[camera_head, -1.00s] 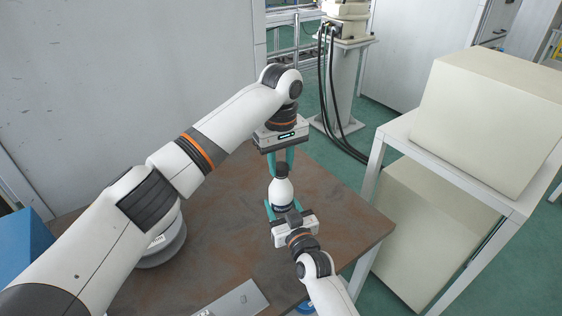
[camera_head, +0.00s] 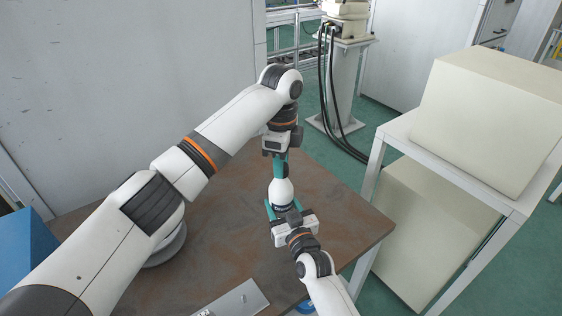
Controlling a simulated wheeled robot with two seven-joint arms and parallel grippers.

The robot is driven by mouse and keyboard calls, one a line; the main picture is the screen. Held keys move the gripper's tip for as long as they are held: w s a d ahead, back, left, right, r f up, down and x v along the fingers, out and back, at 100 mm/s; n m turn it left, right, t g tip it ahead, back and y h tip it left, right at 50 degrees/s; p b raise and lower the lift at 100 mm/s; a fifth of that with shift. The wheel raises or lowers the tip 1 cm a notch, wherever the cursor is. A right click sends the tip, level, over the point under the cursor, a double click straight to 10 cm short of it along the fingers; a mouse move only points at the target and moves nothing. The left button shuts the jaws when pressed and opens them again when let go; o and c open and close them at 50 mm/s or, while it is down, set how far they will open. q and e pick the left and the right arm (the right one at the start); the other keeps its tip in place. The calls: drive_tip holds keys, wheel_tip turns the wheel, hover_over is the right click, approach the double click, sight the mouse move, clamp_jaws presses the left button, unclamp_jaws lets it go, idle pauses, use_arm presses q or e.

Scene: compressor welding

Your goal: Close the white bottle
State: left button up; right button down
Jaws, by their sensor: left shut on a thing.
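The white bottle (camera_head: 281,190) stands upright above the brown table in the middle of the view, with dark lettering low on its side. My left gripper (camera_head: 280,170) points down from above, its teal fingers shut on the black cap at the bottle's top. The fingers hide most of the cap, so I cannot tell how tightly it sits on the neck. My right gripper (camera_head: 283,208) comes from the lower right, with its teal fingers on either side of the bottle's lower body, shut on it. The bottle's base is partly hidden by this gripper.
The brown table (camera_head: 225,225) is mostly bare around the bottle. A grey metal plate (camera_head: 238,299) lies at its front edge. A blue block (camera_head: 25,248) is at the far left. A white rack with large cream boxes (camera_head: 490,115) stands to the right.

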use_arm(q)
drive_tip(key=shift+m, duration=0.6)
drive_tip(key=o, duration=1.1)
drive_tip(key=shift+r, duration=0.1)
drive_tip(key=shift+r, duration=2.15)
drive_tip(key=shift+c, duration=0.5)
